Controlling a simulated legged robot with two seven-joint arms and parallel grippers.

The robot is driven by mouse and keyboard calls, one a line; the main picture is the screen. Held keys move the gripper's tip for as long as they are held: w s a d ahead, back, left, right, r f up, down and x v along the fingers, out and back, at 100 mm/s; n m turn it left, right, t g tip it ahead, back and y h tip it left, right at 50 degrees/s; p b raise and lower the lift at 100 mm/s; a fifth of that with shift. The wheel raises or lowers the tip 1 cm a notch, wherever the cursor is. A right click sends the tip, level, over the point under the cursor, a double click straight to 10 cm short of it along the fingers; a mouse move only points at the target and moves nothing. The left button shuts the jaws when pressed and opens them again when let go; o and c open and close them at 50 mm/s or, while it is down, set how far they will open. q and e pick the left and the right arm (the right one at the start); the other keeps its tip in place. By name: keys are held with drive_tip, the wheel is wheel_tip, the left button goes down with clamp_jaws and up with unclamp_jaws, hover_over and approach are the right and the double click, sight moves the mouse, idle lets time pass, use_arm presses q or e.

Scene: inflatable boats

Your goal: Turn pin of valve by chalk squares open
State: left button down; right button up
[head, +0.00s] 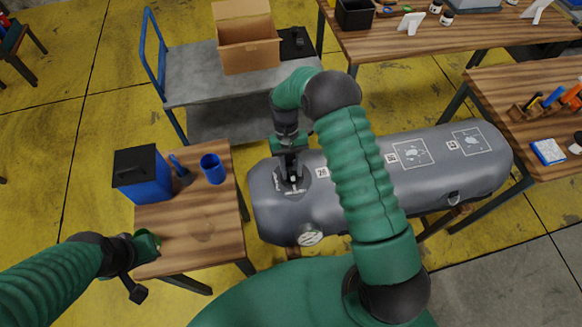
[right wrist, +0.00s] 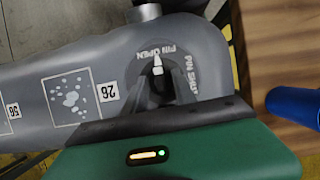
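The valve (head: 289,187) sits on the left end of a long grey inflatable tube (head: 265,215). In the right wrist view its printed ring reads PIN OPEN and PIN SHUT, and the pin's white pointer (right wrist: 157,66) points up, close beneath PIN OPEN. Chalk squares with white marks lie along the tube (head: 412,153); one shows in the right wrist view (right wrist: 71,97). My right gripper (head: 291,178) is down at the valve, its dark fingers either side of the pin; whether they press on it is unclear. My left gripper (head: 142,268) is at the small table's front left, away from the tube.
The small wooden table (head: 205,235) holds a blue box (head: 145,178) and a blue mug (head: 212,168). A grey cart (head: 190,75) with a cardboard box (head: 247,50) stands behind. Wooden workbenches (head: 450,45) with tools stand at back and right. A round white fitting (head: 310,238) is on the tube's near side.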

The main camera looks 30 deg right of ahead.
drive_tip(key=b+v, duration=0.2)
drive_tip(key=v, duration=1.4)
drive_tip(key=shift+w+r, duration=0.25)
drive_tip(key=shift+w, duration=0.1)
